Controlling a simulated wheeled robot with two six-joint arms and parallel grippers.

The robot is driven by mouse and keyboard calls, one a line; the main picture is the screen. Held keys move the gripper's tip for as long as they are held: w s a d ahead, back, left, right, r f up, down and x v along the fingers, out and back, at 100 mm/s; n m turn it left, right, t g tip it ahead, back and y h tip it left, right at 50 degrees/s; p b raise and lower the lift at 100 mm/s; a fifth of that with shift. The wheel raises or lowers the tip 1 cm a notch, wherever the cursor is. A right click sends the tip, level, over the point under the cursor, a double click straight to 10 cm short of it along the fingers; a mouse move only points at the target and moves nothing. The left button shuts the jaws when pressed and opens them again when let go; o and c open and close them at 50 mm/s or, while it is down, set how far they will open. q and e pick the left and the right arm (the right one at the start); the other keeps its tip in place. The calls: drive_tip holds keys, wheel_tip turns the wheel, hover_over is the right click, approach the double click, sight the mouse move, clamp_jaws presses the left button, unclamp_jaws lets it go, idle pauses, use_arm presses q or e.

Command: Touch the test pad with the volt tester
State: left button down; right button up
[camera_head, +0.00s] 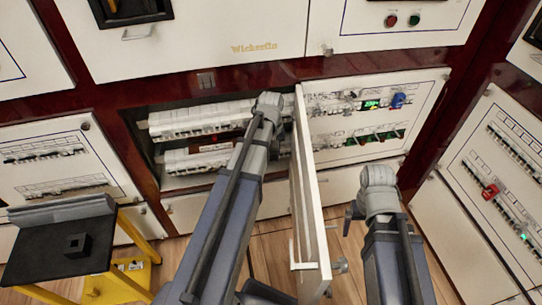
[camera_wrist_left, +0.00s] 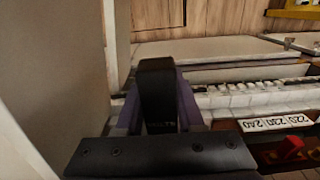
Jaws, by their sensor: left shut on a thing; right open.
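The volt tester (camera_wrist_left: 160,90) is a black block-shaped tool in the left wrist view. My left gripper (camera_wrist_left: 158,112) is shut on it, with purple fingers on both sides. In the head view, my left arm reaches into the open cabinet, and its wrist hides the fingers and tester. Breaker rows (camera_head: 202,121) lie behind and left of that wrist; a row (camera_wrist_left: 262,88) also shows right of the tester in the wrist view. I cannot make out the test pad for certain. My right gripper (camera_head: 353,214) is open and empty right of the door, partly hidden by its wrist.
The open cabinet door (camera_head: 312,200) stands edge-on between my two arms. Number labels (camera_wrist_left: 275,123) and a red part (camera_wrist_left: 291,144) are right of the tester. A black-topped stand (camera_head: 62,250) with yellow legs is at left. More breaker panels (camera_head: 510,160) stand at right.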

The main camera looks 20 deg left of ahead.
use_arm(q)
drive_tip(key=shift+w+a, duration=0.1)
idle(0.5)
drive_tip(key=s+d, duration=0.8)
drive_tip(key=s, duration=0.3)
drive_tip(key=shift+s+d, duration=0.15)
drive_tip(key=shift+d, duration=0.1)
idle(0.3)
